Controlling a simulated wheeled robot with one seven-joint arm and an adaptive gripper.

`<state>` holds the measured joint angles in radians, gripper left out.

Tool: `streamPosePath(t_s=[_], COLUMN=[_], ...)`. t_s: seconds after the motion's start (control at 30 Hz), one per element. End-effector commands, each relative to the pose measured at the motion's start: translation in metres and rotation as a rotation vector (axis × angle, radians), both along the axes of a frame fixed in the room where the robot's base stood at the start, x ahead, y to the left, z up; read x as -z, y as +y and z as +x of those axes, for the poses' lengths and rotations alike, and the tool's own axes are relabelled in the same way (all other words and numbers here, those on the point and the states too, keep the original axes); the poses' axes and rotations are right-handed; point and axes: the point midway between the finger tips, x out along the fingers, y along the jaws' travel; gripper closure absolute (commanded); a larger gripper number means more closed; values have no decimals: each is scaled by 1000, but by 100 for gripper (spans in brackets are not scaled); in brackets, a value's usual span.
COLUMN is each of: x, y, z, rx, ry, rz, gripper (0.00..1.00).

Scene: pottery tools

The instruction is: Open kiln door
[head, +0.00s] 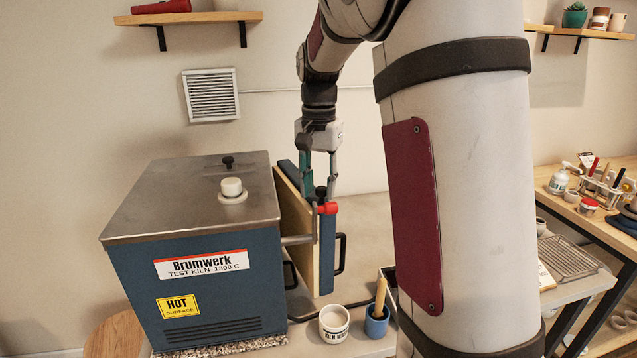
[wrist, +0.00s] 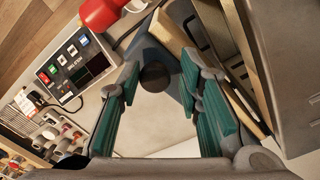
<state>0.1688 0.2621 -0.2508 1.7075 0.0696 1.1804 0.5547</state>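The kiln (head: 200,262) is a blue box with a grey metal top at the left in the head view. Its door (head: 327,255) is at the right side, a blue panel with a cream inner layer (head: 300,225) and a black handle (head: 341,254). The door appears to stand ajar, with a gap beside the kiln body. A red-ended latch lever (head: 328,208) is near its top; the red end also shows in the wrist view (wrist: 98,14). My gripper (head: 319,192) is open above the door's top edge. A black round knob (wrist: 155,76) appears between its fingers; contact is unclear.
A white cup (head: 334,323) and a blue cup (head: 377,321) with a wooden tool stand below the door on the bench. A control box (wrist: 75,68) with switches shows in the wrist view. A side table (head: 590,215) with tools is at right.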

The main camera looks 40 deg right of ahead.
Motion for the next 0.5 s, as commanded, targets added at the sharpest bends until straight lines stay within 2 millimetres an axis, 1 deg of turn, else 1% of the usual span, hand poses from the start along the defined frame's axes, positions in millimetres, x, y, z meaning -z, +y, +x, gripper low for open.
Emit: streamPosePath(t_s=[0.17,0.5], x=[-1,-22], y=[0,0], z=[0,0], rx=[0,0], ry=[0,-1], rz=[0,0], gripper=[67,67])
